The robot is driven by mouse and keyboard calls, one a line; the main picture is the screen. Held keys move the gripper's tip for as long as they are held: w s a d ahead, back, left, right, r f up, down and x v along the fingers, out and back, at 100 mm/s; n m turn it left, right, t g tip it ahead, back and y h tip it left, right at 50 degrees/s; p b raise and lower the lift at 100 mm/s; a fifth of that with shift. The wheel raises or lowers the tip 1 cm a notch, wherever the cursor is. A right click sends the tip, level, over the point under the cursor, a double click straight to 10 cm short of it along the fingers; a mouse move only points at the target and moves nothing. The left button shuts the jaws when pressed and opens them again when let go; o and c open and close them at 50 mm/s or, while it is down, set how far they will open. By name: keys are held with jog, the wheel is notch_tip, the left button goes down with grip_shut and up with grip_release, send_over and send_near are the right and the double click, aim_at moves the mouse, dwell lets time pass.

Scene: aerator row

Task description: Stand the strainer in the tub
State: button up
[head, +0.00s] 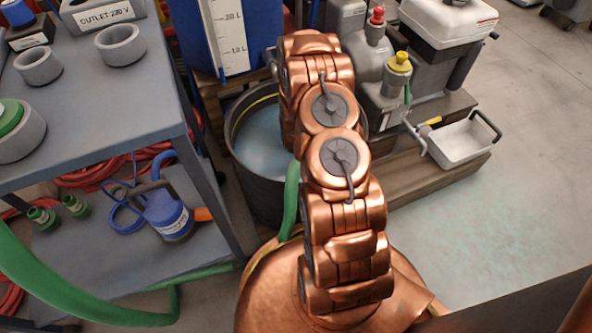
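The dark round tub (240,172) stands on the floor in the middle, left of my copper arm. It holds bluish water, and my arm covers its right part. A green hose (291,200) runs up the near side of the tub, and its upper end is lost behind my arm. I cannot make out a strainer for sure; it may be hidden by my arm or in the tub. My gripper is not visible; my arm bends over the tub and its far end is hidden behind its own links.
A grey bench (110,122) stands at left with grey rings on top. A blue pump (168,214) sits on its lower shelf. A blue tank (250,35) with a level scale stands behind the tub. A metal pan (462,143) lies at right. Floor at lower right is clear.

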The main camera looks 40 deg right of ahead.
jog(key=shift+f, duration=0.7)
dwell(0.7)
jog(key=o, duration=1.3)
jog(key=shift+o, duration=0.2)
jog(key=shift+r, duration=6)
